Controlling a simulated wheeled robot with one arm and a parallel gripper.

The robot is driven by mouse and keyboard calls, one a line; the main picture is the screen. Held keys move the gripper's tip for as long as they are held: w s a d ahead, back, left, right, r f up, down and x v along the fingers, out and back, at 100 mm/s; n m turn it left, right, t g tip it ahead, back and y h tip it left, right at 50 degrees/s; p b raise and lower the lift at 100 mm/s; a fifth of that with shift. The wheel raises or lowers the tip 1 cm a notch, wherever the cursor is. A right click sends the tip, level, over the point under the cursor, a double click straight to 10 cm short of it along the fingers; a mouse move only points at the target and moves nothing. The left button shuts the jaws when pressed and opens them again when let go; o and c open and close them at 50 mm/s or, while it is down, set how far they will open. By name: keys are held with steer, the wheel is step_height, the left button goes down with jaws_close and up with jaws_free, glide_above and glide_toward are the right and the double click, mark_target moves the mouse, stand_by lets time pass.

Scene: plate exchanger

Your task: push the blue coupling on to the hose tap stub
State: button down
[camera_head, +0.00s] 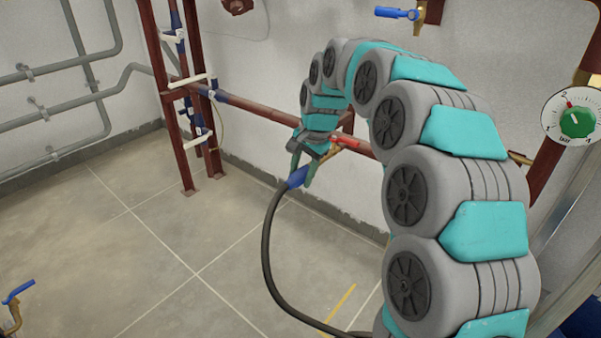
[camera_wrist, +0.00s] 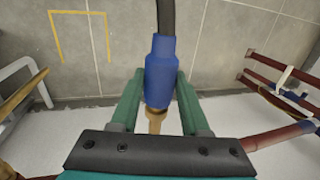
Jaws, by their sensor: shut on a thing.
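The blue coupling (camera_head: 297,178) is on the end of a black hose (camera_head: 267,245). My gripper (camera_head: 306,172) is shut on it, out at the far end of my arm. In the wrist view the coupling (camera_wrist: 161,72) sits between the two green fingers (camera_wrist: 160,100), with the hose running up from it. A brass stub (camera_wrist: 155,119) lines up with the coupling's near end. They meet or overlap in the picture, and I cannot tell how far the coupling is on. In the head view a red tap handle (camera_head: 349,144) shows just right of my gripper; my gripper partly hides the tap.
A red pipe frame (camera_head: 172,110) stands behind, with a red pipe (camera_head: 262,110) along the wall. A blue-handled tap (camera_head: 397,13) is above, another (camera_head: 18,292) at lower left. A gauge dial (camera_head: 571,115) is at right. The tiled floor (camera_head: 130,260) is mostly clear.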

steer(key=shift+w+d+r+t, duration=0.3)
steer(key=shift+w+d+r, duration=0.15)
steer(key=shift+w, duration=0.25)
steer(key=c, duration=0.7)
jaws_free()
steer(key=shift+o, duration=1.4)
steer(key=shift+w+d+f, duration=0.15)
steer(key=shift+d+f, duration=0.05)
steer(key=shift+o, duration=0.6)
steer(key=shift+s+a+f, duration=0.15)
steer(key=shift+s, duration=0.1)
steer(key=shift+a+p+v, duration=0.25)
steer(key=shift+p+v, duration=0.2)
steer(key=shift+v, duration=0.7)
steer(key=p+v, duration=0.2)
steer(key=v, duration=0.5)
steer(key=shift+s+r+p, duration=0.2)
steer(key=shift+r+p, duration=0.1)
steer(key=shift+p, duration=0.05)
steer(key=shift+d, duration=0.1)
